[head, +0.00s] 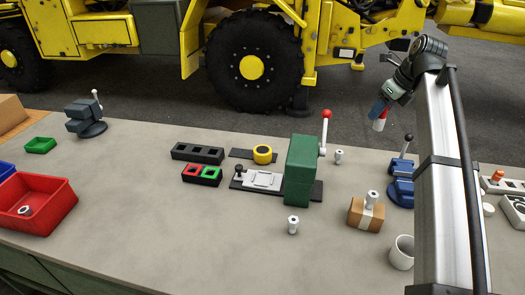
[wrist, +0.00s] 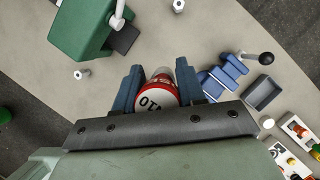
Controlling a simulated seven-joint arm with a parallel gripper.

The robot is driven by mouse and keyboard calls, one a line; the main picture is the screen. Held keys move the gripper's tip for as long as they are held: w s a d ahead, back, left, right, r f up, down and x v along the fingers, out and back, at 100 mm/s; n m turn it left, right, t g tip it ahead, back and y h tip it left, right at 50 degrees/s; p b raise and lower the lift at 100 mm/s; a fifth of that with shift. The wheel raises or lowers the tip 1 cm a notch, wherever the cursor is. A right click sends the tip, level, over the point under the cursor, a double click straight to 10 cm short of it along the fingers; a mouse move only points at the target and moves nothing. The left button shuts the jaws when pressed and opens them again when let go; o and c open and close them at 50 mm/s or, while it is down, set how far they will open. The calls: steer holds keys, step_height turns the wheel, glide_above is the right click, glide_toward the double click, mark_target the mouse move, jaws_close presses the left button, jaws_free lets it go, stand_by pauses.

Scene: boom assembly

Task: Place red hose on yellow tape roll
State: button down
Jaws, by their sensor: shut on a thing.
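The yellow tape roll (head: 262,154) lies on a dark plate behind the middle of the bench, left of the green press. I cannot make it out in the wrist view. My gripper (head: 378,108) is raised above the bench's right side, well right of the tape roll. Its blue fingers (wrist: 158,72) are shut on a red-and-white cylinder (wrist: 157,97) with black lettering on its face. This cylinder also shows below the fingers in the head view (head: 380,122). No thing clearly looks like a red hose.
The green press (head: 301,170) with a red-knobbed lever stands between my gripper and the tape roll. A blue vise (head: 401,185), a cardboard box (head: 366,214) and a white mug (head: 401,252) stand at right. A red bin (head: 50,207) is at left. The front middle is largely clear.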

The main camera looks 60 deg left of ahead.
steer(key=s+a+n, duration=0.1)
steer(key=s+a, duration=0.3)
steer(key=a, duration=0.5)
steer(key=s+a+n, duration=0.1)
steer(key=s+a, duration=0.2)
steer(key=a, duration=0.6)
steer(key=n+g, duration=0.2)
glide_above(261, 149)
steer(key=shift+f, duration=10.55)
steer(key=shift+f, duration=0.15)
steer(key=c, duration=0.7)
jaws_free()
steer(key=shift+d, duration=0.1)
steer(key=shift+o, duration=0.2)
steer(key=v, duration=1.2)
steer(key=shift+s+r, duration=0.25)
